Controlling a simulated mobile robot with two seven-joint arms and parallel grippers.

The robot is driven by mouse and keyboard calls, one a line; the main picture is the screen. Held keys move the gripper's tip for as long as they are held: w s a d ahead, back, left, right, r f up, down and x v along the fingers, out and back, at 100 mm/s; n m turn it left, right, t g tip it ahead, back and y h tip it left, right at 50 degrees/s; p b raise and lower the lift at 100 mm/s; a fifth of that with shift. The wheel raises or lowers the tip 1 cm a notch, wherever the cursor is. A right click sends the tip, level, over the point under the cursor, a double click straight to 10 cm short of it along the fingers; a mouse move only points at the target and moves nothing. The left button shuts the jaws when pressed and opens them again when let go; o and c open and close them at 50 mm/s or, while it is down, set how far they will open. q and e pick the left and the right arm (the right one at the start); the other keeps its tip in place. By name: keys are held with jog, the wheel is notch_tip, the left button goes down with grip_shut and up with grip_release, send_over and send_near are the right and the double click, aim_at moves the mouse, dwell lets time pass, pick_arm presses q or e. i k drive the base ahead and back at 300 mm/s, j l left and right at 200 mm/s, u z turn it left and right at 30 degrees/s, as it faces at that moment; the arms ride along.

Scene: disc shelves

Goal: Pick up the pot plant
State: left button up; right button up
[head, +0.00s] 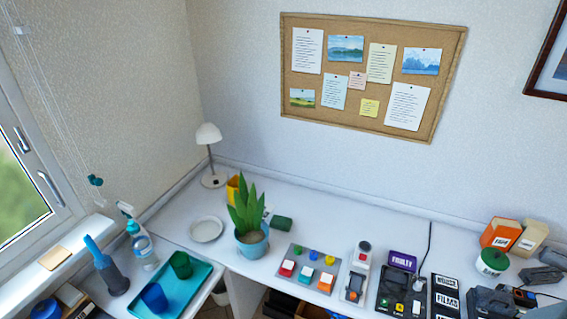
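The pot plant (247,217) stands upright on the white desk in the head view, left of the middle. It has tall pointed green leaves in a round blue pot (252,243). Its leaves partly cover a yellow object behind it. Neither of my grippers shows in this view, so nothing is seen touching the plant.
A white plate (206,229) lies left of the pot, and a green block (282,223) lies to its right. A grey button panel (308,270) is further right. A white lamp (209,150) stands behind. A teal tray (172,291) with cups is at front left.

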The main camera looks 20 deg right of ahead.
aim_at(248, 214)
jog(key=z, duration=0.25)
jog(key=i+j+u, duration=0.1)
jog(key=i+u, duration=0.2)
jog(key=i, duration=0.65)
jog(key=i+l+u, duration=0.1)
jog(key=i+u, duration=0.15)
jog(key=i, duration=0.65)
